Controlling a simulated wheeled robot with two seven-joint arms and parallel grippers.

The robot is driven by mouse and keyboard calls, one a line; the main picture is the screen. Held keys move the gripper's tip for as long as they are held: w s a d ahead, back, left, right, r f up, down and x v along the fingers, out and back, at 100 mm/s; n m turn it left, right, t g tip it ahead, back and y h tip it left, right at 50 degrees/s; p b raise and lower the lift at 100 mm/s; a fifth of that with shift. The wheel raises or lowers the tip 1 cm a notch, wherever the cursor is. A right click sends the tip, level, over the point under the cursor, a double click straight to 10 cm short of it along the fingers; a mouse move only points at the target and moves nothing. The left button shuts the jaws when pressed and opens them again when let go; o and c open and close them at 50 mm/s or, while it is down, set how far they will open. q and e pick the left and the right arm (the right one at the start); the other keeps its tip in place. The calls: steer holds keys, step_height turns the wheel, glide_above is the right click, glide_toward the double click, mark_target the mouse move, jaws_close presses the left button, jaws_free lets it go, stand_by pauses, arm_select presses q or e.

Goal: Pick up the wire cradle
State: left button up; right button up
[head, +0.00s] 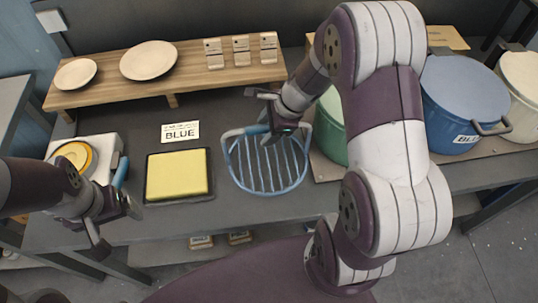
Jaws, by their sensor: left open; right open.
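The wire cradle (262,178) is a blue-grey oval rack of parallel wires with a raised handle at its back. It lies on the dark table in the middle of the head view. My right gripper (268,134) is open at the cradle's back handle, with its fingers by the handle's top. Whether it touches the wire cannot be told. My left gripper (112,222) is open and empty near the table's front left edge, well apart from the cradle.
A wooden shelf (190,85) holds two plates and several small blocks. A green pot (331,133) and a blue pot (462,100) stand to the right.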

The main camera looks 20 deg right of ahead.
steer(key=x, duration=0.3)
steer(key=shift+w, duration=0.35)
steer(key=shift+w+f, duration=0.2)
steer(key=shift+w, duration=0.1)
steer(key=shift+s+r, duration=0.1)
steer(key=shift+s, duration=0.1)
steer(key=shift+c, duration=0.7)
steer(key=shift+s+r, duration=0.1)
steer(key=shift+s, duration=0.1)
steer(key=c, duration=0.5)
jaws_close()
steer(key=shift+c, duration=2)
jaws_free()
steer(key=shift+w, duration=0.15)
